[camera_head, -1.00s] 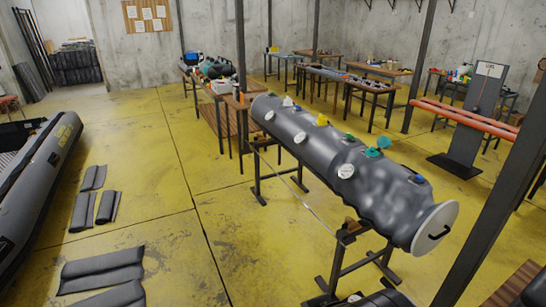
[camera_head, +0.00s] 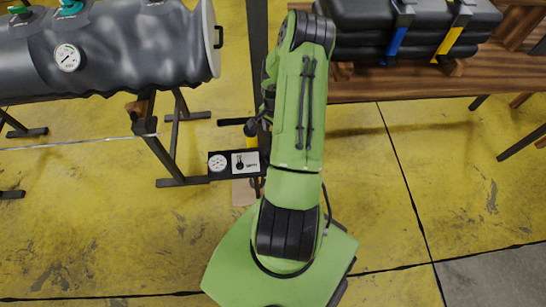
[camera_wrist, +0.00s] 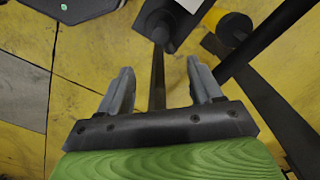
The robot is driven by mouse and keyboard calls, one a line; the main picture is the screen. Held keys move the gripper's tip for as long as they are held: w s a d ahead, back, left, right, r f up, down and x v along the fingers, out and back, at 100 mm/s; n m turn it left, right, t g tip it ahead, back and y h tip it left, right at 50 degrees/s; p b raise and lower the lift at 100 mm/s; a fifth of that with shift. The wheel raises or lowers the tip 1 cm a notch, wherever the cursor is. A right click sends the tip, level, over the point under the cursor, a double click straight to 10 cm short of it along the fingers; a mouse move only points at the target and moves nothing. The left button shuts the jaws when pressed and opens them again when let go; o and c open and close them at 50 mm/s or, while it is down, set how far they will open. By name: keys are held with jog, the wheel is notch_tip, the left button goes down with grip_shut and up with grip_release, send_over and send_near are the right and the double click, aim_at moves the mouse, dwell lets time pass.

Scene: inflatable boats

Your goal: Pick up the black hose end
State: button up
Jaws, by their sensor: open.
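My gripper (camera_wrist: 162,83) is open in the wrist view, its two grey fingers apart with nothing held between them. A short black cylindrical piece with a narrower tip, perhaps the black hose end (camera_wrist: 160,22), lies past the fingertips, near the top edge of the picture. It is apart from both fingers. In the head view my green arm reaches up the middle, and my gripper cannot be made out there. The hose end cannot be made out for sure in that view.
A black floor unit with a gauge (camera_head: 218,162) stands left of my arm, beside a dark upright post (camera_head: 258,60). The grey inflatable tube (camera_head: 120,45) rests on a stand at upper left. A wooden bench (camera_head: 420,88) bears black cases at upper right. Yellow floor is clear at right.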

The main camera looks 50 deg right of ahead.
notch_tip(320, 180, down, 15)
jog(key=b, duration=0.4)
jog(key=shift+w, duration=0.15)
jog(key=shift+a+r, duration=0.1)
jog(key=c, duration=1.2)
